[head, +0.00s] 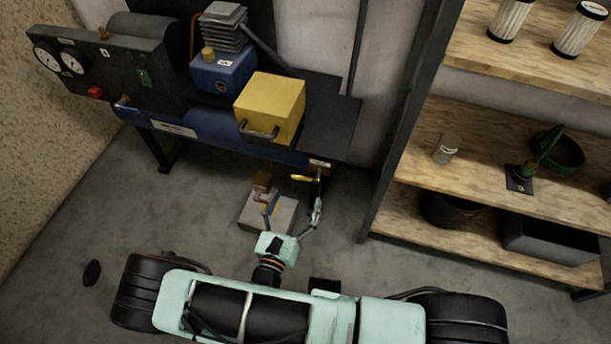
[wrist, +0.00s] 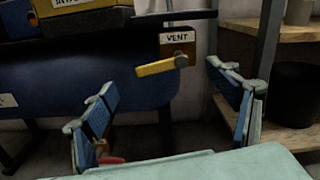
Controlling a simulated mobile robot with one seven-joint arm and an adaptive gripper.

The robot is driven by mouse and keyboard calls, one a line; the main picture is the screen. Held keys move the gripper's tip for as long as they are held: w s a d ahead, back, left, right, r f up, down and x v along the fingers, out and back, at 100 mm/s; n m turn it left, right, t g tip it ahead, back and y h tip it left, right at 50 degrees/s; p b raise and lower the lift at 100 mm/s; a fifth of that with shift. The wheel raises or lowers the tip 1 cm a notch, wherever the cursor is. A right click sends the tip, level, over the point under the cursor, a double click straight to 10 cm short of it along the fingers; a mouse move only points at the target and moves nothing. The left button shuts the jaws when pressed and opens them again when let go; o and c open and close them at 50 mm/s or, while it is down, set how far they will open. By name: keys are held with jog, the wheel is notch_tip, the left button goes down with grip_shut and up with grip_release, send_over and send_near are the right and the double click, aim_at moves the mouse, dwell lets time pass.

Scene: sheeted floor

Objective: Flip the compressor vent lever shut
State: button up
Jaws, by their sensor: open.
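The yellow vent lever (head: 303,178) is at the right end of the blue compressor tank (head: 200,132), below a white label. In the wrist view the lever (wrist: 160,67) points left and slightly down from a round pivot on a brown plate, under the label VENT (wrist: 177,37). My gripper (head: 293,198) is open and empty, in front of and below the lever. In the wrist view its blue-padded fingers (wrist: 160,82) stand wide apart on either side of the lever. They do not appear to touch it; the exact gap in depth cannot be told.
A grey block (head: 283,215) with a small brass and red fitting stands on the floor by my left finger. A yellow box (head: 270,105) sits above on the compressor. Wooden shelving (head: 480,195) with a dark post stands close on the right. Bare floor (head: 190,215) lies to the left.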

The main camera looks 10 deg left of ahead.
aim_at(305, 178)
jog(key=w, duration=0.5)
jog(key=w+b, duration=0.1)
jog(key=w, duration=0.2)
jog(key=shift+w+d, duration=0.2)
jog(key=shift+d, duration=0.15)
